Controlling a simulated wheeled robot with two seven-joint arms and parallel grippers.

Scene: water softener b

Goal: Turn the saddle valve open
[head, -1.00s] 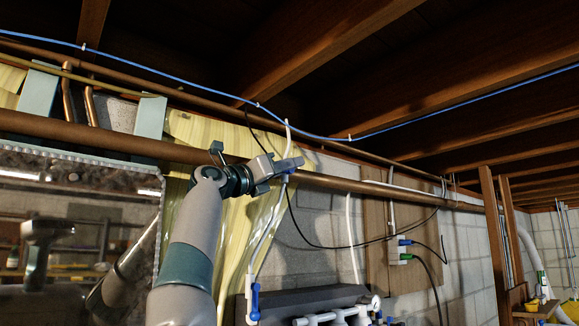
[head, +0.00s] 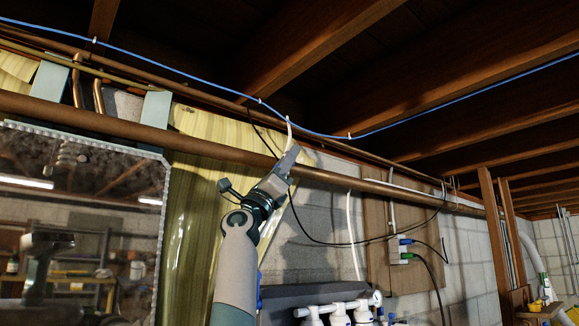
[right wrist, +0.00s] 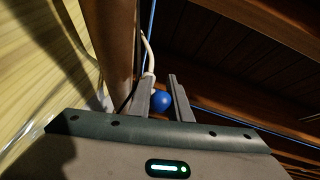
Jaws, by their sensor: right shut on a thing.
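The saddle valve is on the copper pipe, and its body is mostly hidden by my right gripper (head: 290,160). A white tube (head: 290,133) rises from that spot. In the right wrist view the valve's rounded blue handle (right wrist: 162,101) sits between the two fingers of my right gripper (right wrist: 161,84), which is shut on it. The white tube (right wrist: 148,52) also shows there, just beyond the fingers. In the head view the gripper points steeply up and to the right at the pipe. My left gripper is not in view.
The long copper pipe (head: 370,185) runs along the wall below ceiling joists (head: 320,50). A blue line (head: 190,75) crosses above it. A mirror (head: 60,190) stands at left. White filter fittings (head: 338,314) are below. A black cable (head: 340,243) hangs at right.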

